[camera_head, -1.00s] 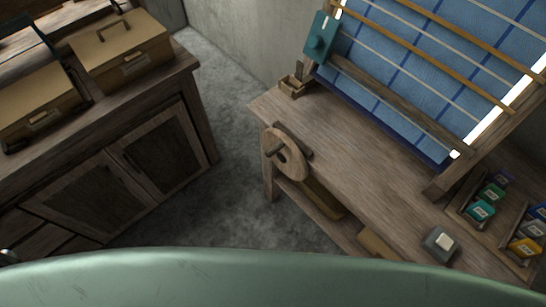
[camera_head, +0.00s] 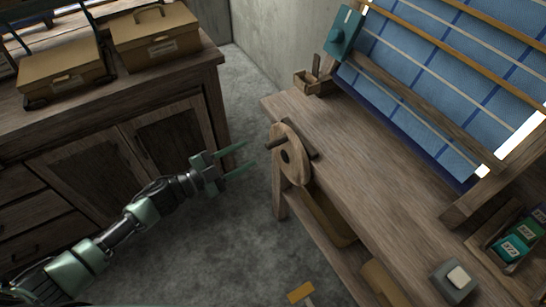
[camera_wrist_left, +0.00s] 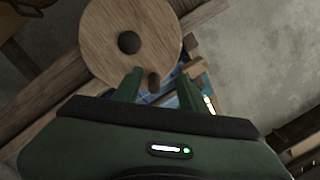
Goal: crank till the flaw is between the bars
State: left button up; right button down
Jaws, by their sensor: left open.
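The crank is a round wooden disc (camera_head: 291,158) with a peg handle (camera_head: 277,143), on the left end of the loom table. The blue cloth (camera_head: 440,85) with pale and dark stripes hangs on the loom between wooden bars (camera_head: 420,98); I cannot make out a flaw in it. My left gripper (camera_head: 240,160) is open and empty, to the left of the disc and apart from it. My right gripper is not in view.
A teal box (camera_head: 342,33) is mounted on the loom's left post. A small wooden tray (camera_head: 312,82) sits at the table's back corner, and a grey block with a pale button (camera_head: 456,278) at its front. A cabinet (camera_head: 120,130) with two boxes stands left.

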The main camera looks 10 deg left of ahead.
aim_at(272, 144)
pick_arm(q)
jog(key=shift+m+g+h, duration=0.5)
jog(key=shift+m+h, duration=0.2)
jog(key=shift+m, duration=0.1)
jog(key=w+d, duration=0.1)
jog(key=d, duration=0.1)
jog(key=w+d+r, duration=0.1)
jog(key=d, duration=0.2)
jog(key=w+d+r+p, duration=0.1)
jog(key=d, duration=0.1)
jog(key=shift+w+d, duration=0.2)
jog(key=shift+d, duration=0.2)
grip_shut()
dwell(0.4)
